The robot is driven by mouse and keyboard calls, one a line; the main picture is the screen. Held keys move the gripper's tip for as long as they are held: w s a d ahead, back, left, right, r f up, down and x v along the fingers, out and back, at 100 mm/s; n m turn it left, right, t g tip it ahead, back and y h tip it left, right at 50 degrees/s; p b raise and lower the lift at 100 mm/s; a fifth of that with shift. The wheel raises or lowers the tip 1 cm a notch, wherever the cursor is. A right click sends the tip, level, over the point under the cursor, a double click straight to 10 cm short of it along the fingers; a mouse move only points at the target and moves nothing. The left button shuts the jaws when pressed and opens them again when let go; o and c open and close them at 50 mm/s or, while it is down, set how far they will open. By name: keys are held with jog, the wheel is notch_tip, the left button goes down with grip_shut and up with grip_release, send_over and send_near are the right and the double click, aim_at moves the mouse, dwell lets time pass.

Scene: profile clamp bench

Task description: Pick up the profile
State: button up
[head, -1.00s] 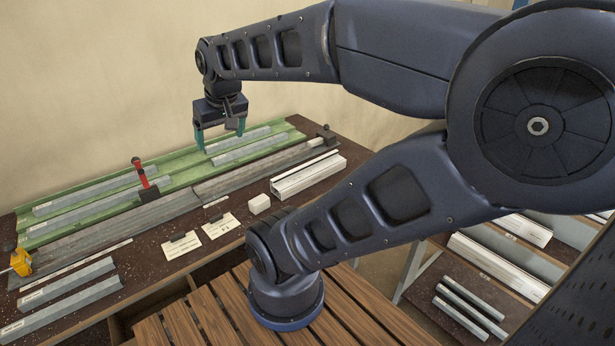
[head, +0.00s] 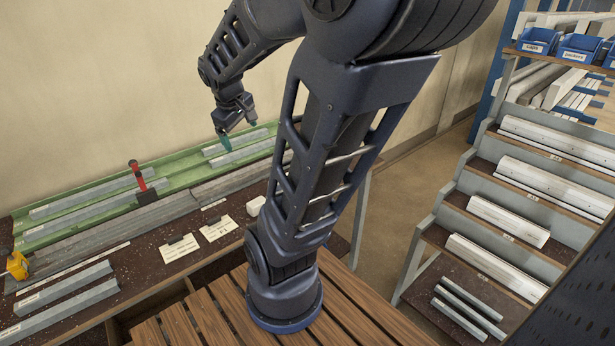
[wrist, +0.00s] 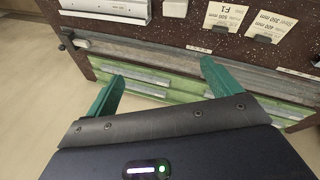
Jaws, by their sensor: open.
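Several grey profiles lie on a green tray (head: 50,241) at the back of the bench: a pair at the left (head: 95,197) and a pair at the right, one of them a short profile (head: 240,145). Which one the task means, I cannot tell. My gripper (head: 224,143) is open, tilted, and appears above the tray's right part. In the wrist view, my gripper (wrist: 163,74) has its green fingers wide apart with nothing between them. Grey profiles (wrist: 148,72) on the tray show beyond the fingers. My arm hides the bench's right end in the head view.
A red-handled clamp (head: 138,178) stands on the grey rail, and a yellow block (head: 17,265) sits at its left end. Label cards (head: 179,250) and loose grey bars (head: 68,310) lie in front. A stepped rack (head: 508,218) of white profiles stands at the right.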

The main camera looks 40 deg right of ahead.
jog(key=w+d+f+n+g+h, duration=0.1)
jog(key=w+d+f+n, duration=0.1)
jog(key=d+f+n, duration=0.2)
jog(key=w+d+f+n+g+h, duration=0.1)
jog(key=w+d+f+n, duration=0.1)
jog(key=d+f+n, duration=0.3)
jog(key=w+d+f+n+g+h, duration=0.1)
jog(key=d+f+n, duration=0.4)
jog(key=d+f, duration=0.6)
jog(key=shift+w+d+f, duration=0.1)
jog(key=shift+w+d, duration=0.15)
jog(key=shift+d, duration=0.55)
jog(key=shift+w+d+f, duration=0.1)
jog(key=shift+w+d, duration=0.15)
jog(key=shift+d, duration=0.5)
jog(key=shift+w+d+f, duration=0.1)
jog(key=shift+w+d, duration=0.15)
jog(key=shift+d, duration=0.55)
jog(key=shift+x, duration=2.35)
jog(key=shift+s+x, duration=0.15)
jog(key=shift+x, duration=0.75)
jog(key=shift+s+x, duration=0.1)
jog(key=shift+x, duration=1.7)
jog(key=shift+a+f, duration=0.1)
jog(key=shift+a, duration=0.05)
